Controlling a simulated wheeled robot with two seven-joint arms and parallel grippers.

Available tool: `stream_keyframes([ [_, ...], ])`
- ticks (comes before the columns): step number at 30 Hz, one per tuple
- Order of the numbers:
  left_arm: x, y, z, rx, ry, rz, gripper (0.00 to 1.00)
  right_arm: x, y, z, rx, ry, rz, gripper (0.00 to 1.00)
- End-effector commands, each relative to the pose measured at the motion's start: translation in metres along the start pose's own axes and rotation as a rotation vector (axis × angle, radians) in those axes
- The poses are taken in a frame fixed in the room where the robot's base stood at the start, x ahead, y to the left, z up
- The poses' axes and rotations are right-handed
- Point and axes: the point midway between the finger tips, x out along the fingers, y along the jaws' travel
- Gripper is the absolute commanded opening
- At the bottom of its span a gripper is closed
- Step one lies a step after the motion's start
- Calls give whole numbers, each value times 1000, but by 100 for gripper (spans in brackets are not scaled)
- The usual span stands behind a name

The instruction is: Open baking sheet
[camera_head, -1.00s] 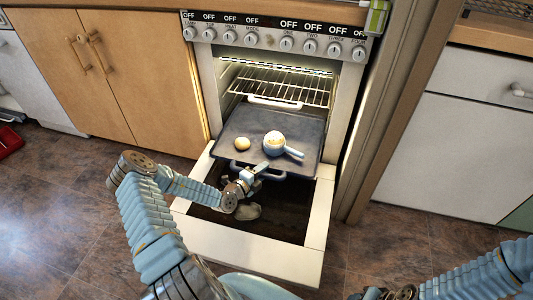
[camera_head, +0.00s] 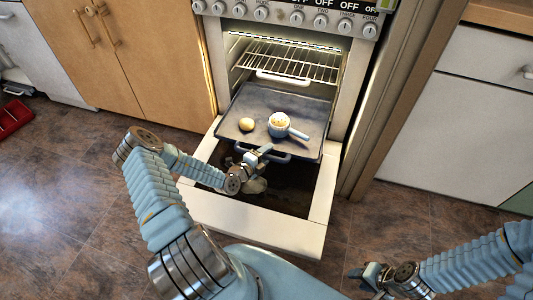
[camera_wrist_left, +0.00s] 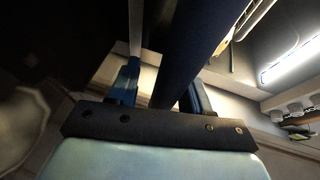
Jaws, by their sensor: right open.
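The baking sheet (camera_head: 230,117) is a dark tray pulled partly out of the oven, over its lowered door. It carries a round egg-like item (camera_head: 247,124) and a small pale-blue pan (camera_head: 279,124) with a handle pointing right. My left gripper (camera_head: 258,153) is at the sheet's front handle (camera_head: 281,157). In the left wrist view a dark bar (camera_wrist_left: 190,45) passes between its fingers (camera_wrist_left: 160,88); it appears closed on the handle, though contact is partly hidden. My right gripper (camera_head: 372,276) is open, empty and low over the floor, far from the sheet.
The oven door (camera_head: 255,230) lies open below the sheet. A wire rack (camera_head: 290,66) sits above the sheet inside the oven. Wooden cabinets (camera_head: 150,60) stand left and a white cabinet (camera_head: 450,130) right. The dark floor in front is clear.

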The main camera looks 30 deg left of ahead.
Motion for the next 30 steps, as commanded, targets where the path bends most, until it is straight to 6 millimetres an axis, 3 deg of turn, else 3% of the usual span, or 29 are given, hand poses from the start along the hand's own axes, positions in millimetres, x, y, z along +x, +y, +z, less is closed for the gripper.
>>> stream_keyframes([
  [8, -13, -2, 1, 2, -2, -2, 48, -1, 0, 0, 0, 0, 0, 43],
  [21, -113, -1, 1, 0, -2, 0, 48, -1, 0, 0, 0, 0, 0, 43],
  [30, -138, 0, 0, 1, 0, -1, 48, -1, 0, 0, 0, 0, 0, 43],
])
